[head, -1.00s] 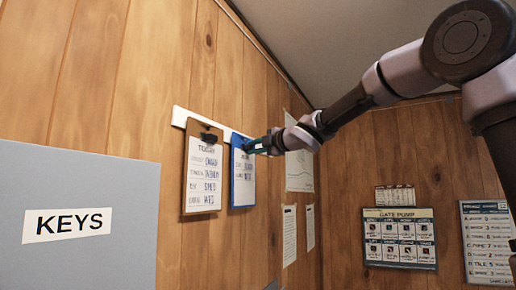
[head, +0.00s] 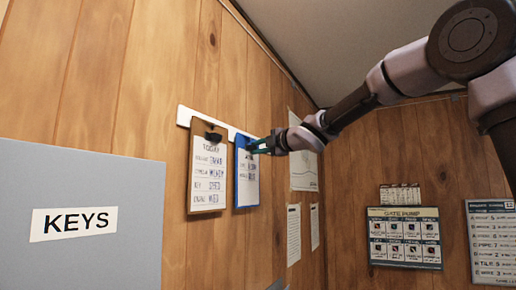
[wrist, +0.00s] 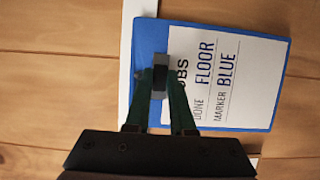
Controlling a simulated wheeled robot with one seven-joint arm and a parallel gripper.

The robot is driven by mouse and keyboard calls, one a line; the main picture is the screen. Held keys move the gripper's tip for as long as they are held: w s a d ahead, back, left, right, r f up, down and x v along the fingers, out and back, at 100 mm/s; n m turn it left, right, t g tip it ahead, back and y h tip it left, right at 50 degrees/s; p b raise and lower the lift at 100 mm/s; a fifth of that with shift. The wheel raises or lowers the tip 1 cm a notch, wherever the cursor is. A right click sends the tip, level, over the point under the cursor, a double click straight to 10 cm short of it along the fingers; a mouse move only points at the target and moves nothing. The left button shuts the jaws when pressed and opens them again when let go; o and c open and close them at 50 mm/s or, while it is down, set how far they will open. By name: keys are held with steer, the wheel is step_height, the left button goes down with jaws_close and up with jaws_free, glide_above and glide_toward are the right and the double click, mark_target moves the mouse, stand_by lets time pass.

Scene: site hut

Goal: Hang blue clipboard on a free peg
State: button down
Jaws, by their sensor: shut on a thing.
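The blue clipboard (head: 240,180) hangs upright against the white peg rail (head: 184,116) on the wood wall, just right of a brown clipboard (head: 194,178). My gripper (head: 262,146) is shut on the blue clipboard at its top, near the clip. In the wrist view the blue clipboard (wrist: 147,42) carries a white sheet reading FLOOR and BLUE, and my gripper's fingers (wrist: 158,82) close on its dark clip. The white rail (wrist: 126,60) runs behind its top edge. The peg behind the clipboard is hidden, so I cannot tell whether it is on one.
A grey KEYS cabinet (head: 140,215) stands at the lower left. Papers (head: 303,165) hang on the wall right of the clipboard. A gate pump board (head: 404,254) and another notice (head: 492,245) are on the adjoining wall.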

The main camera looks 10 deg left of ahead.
stand_by(0.3)
steer(key=c, duration=0.7)
jaws_free()
steer(key=shift+r, duration=0.1)
steer(key=shift+s+d, duration=0.1)
steer(key=shift+d, duration=0.05)
steer(key=v, duration=1)
steer(key=shift+s+d, duration=0.2)
steer(key=shift+d, duration=0.05)
